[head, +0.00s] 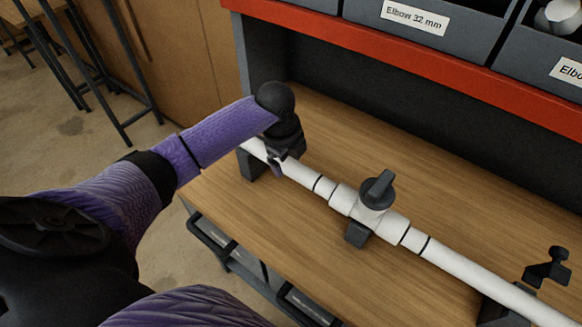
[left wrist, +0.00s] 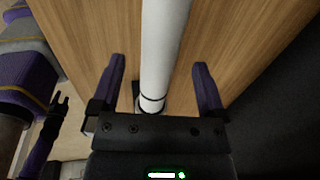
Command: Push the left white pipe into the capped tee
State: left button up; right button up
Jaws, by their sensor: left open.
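The left white pipe (head: 299,173) lies along the bench in a dark holder (head: 248,165). It has a black ring near its right end, and a narrow white stretch shows between the ring and the tee. The capped tee (head: 342,199) is white with a dark handled cap (head: 378,189) and sits on a dark support. My left gripper (head: 277,160) is over the left pipe. In the left wrist view my left gripper (left wrist: 161,88) is open, its fingers on either side of the pipe (left wrist: 165,40) and apart from it. My right gripper (left wrist: 60,105) appears small there, jaws unclear.
Another white pipe (head: 480,277) runs from the tee to the lower right, past a dark clamp (head: 548,270). Labelled grey bins (head: 430,40) sit above a red shelf edge (head: 400,58) behind. The wooden bench (head: 330,130) is clear behind the pipes.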

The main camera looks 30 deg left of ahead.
aim_at(290, 163)
pick_arm(q)
jog(key=f, duration=0.4)
jog(key=shift+w+b, duration=0.35)
jog(key=shift+b, duration=0.05)
grip_shut()
jog(key=shift+d, duration=0.1)
